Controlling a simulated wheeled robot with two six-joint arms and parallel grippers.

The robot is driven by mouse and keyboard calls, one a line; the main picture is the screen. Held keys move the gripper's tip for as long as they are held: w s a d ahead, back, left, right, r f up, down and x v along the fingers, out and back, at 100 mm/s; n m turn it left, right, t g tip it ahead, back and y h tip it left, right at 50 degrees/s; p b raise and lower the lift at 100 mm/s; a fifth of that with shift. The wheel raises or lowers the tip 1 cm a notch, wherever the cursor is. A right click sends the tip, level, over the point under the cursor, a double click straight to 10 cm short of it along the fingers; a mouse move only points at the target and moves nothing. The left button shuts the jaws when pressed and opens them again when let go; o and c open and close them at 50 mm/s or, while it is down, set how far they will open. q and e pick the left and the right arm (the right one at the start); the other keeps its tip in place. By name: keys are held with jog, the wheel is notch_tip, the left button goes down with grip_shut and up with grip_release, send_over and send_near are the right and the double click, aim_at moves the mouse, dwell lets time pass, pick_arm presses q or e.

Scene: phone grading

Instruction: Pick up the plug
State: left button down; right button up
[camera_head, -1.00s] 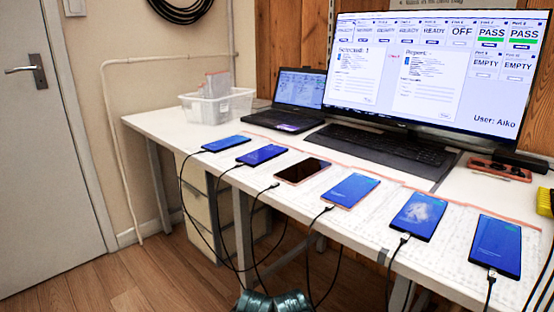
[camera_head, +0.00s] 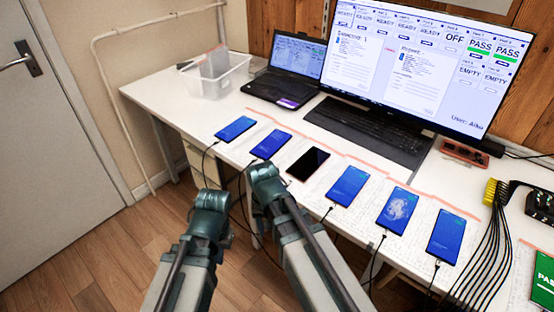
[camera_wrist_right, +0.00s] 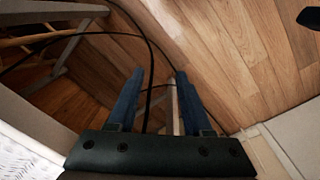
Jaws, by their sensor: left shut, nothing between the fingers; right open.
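Black charging cables with small plugs run to the phones along the table's front edge. One plug (camera_head: 331,207) is at the lower end of the fourth phone (camera_head: 347,187). The dark-screened third phone (camera_head: 308,164) has no plug visible at its end; my right arm is close by and may hide it. My right gripper (camera_wrist_right: 157,72) is open at the table's front edge, with a thin black cable (camera_wrist_right: 150,55) passing between its fingers in the picture; its depth is unclear. My left gripper (camera_head: 210,196) is shut and empty, out over the floor, its fingertips hard to make out.
Several blue-screened phones lie in a row on the white table (camera_head: 178,108). Behind them are a laptop (camera_head: 285,78), keyboard (camera_head: 370,133), monitor (camera_head: 420,60) and clear bin (camera_head: 216,75). A yellow connector with bundled cables (camera_head: 490,192) is at right. The floor at left is clear.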

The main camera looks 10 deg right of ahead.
jog(key=w+d+r+m+p, duration=0.2)
jog(key=w+r+m+p, duration=0.1)
jog(key=r+p, duration=0.45)
jog(key=w+d+r+m+p, duration=0.2)
jog(key=d+r+p, duration=0.1)
jog(key=r+p, duration=0.5)
jog(key=w+d+r+m+p, duration=0.25)
jog(key=r+p, duration=0.35)
jog(key=r, duration=0.3)
pick_arm(q)
notch_tip(320, 180, up, 25)
jog(key=p, duration=0.1)
pick_arm(e)
jog(key=b, duration=0.9)
send_over(288, 183)
jog(key=shift+m+y, duration=0.4)
jog(key=shift+m, duration=0.05)
jog(key=f, duration=0.8)
jog(key=shift+s+d+f, duration=0.1)
jog(key=shift+s+d, duration=0.05)
jog(key=shift+s, duration=0.05)
pick_arm(q)
notch_tip(288, 183, down, 8)
jog(key=shift+f, duration=0.25)
jog(key=shift+f, duration=0.1)
